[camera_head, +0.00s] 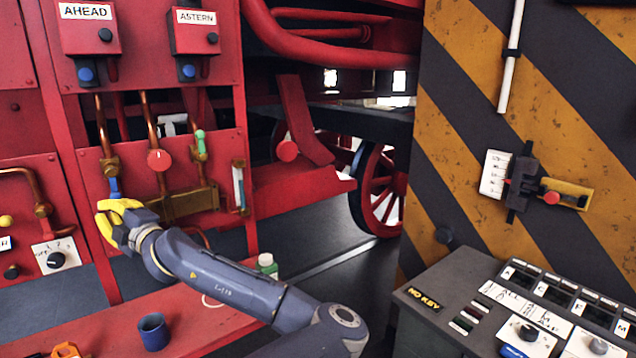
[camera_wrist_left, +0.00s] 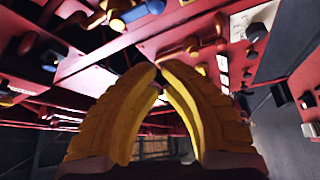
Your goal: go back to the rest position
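My left gripper (camera_head: 112,222), with yellow fingers, is in front of the lower red panel at the left of the head view, just below a blue-handled valve (camera_head: 115,188). I cannot tell whether it touches the valve. In the left wrist view the two yellow fingers (camera_wrist_left: 158,72) lean together and their tips almost meet. Nothing shows held between them. My left arm reaches in across the lower middle of the head view. My right gripper is not in view.
A red bench (camera_head: 205,325) below carries a blue cup (camera_head: 153,331) and a green-capped bottle (camera_head: 266,264), close to my left forearm. A grey control console (camera_head: 440,284) stands at lower right, before a striped wall (camera_head: 480,110). Copper pipes (camera_head: 150,125) run above the gripper.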

